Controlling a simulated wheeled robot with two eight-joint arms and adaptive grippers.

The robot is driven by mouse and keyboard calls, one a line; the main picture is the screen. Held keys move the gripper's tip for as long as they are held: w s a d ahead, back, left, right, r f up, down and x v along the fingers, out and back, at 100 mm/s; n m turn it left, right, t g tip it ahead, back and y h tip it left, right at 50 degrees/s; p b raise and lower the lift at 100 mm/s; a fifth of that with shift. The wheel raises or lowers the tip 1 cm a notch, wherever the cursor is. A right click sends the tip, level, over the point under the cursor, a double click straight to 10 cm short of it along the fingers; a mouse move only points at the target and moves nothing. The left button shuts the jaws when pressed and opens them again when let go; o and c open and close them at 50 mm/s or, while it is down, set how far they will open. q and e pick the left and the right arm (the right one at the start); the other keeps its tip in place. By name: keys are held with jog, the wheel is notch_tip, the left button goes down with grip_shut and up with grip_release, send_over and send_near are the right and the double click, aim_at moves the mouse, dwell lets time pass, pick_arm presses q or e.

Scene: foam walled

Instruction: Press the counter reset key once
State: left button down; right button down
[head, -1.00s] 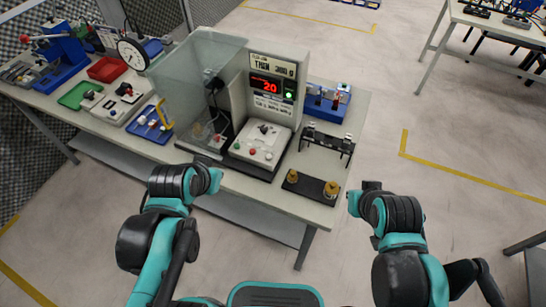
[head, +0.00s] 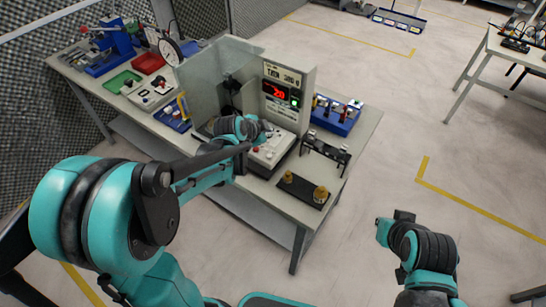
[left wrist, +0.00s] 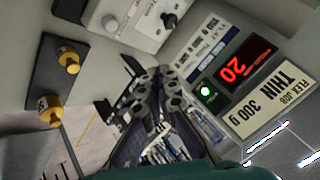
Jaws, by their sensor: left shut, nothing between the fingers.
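The machine (head: 292,70) on the bench has a red lit display (head: 278,93) that reads 20 and a green light (head: 295,101) beside it. The display (left wrist: 245,62) also shows upside down in the left wrist view. In front is a pale control box (head: 270,153) with small coloured buttons, partly hidden by my left arm. Its knob and a grey key show in the left wrist view (left wrist: 110,22). I cannot tell which key is the reset. My left gripper (head: 262,131) is shut and empty, over the box; contact is unclear. My right gripper (head: 384,230) is off the bench; its jaws are unclear.
A clear guard (head: 202,85) stands left of the machine. A black plate with brass weights (head: 320,194) and a black rack (head: 325,150) lie to the right. A blue holder (head: 337,116) stands behind them. Floor right of the bench is free.

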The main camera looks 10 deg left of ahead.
aim_at(268, 157)
pick_arm(q)
jog(key=shift+f, duration=0.1)
notch_tip(268, 157, down, 9)
jog(key=b, duration=0.7)
jog(key=shift+r, duration=0.2)
dwell(1.2)
jog(key=shift+f+b, duration=0.45)
jog(key=shift+b, duration=0.05)
jog(key=shift+f+b, duration=0.45)
jog(key=shift+f, duration=0.05)
dwell(0.5)
dwell(0.3)
jog(key=shift+r+p, duration=0.75)
jog(key=shift+r, duration=0.25)
